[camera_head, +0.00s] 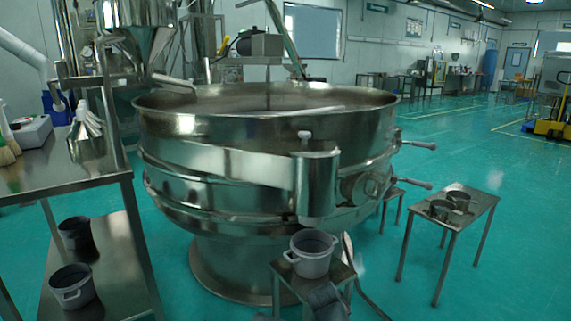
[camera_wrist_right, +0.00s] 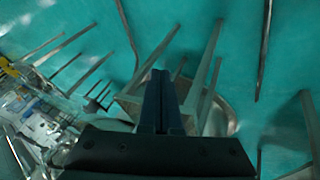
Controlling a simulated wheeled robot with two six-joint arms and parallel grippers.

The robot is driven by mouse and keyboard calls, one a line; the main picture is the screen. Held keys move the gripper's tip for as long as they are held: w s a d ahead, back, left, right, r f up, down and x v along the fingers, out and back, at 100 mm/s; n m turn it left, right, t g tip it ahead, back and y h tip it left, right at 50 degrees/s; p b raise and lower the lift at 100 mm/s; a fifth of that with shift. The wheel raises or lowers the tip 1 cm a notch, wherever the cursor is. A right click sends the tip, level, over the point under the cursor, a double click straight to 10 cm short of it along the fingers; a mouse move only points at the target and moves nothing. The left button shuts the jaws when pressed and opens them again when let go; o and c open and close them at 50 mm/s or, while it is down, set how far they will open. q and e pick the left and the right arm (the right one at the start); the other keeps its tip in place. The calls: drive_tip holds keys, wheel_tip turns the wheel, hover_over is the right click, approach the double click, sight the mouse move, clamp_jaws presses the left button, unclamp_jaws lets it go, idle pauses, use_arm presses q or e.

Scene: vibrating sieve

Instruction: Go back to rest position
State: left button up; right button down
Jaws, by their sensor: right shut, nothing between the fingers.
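The large round steel sieve (camera_head: 230,125) stands in the middle of the head view. My left gripper is in neither view.
A steel table (camera_head: 70,172) with a scale (camera_head: 30,131) stands at left. Grey pots (camera_head: 72,287) sit on its lower shelf. A pot (camera_head: 312,260) stands on a small stand before the sieve. A low table (camera_head: 470,204) stands at right, with open floor beyond.

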drive_tip(key=s+a+f+n+g+y, duration=0.1)
drive_tip(key=s+a+f+g, duration=0.2)
drive_tip(key=s, duration=0.6)
drive_tip(key=s+a+g+y, duration=0.1)
drive_tip(key=s+a+g, duration=0.1)
drive_tip(key=s+a, duration=0.6)
wheel_tip(320, 180, up, 37)
drive_tip(key=s+d+p, duration=0.1)
drive_tip(key=d+p, duration=0.1)
drive_tip(key=p, duration=3.5)
drive_tip(key=shift+s+g, duration=0.3)
drive_tip(key=shift+d, duration=0.1)
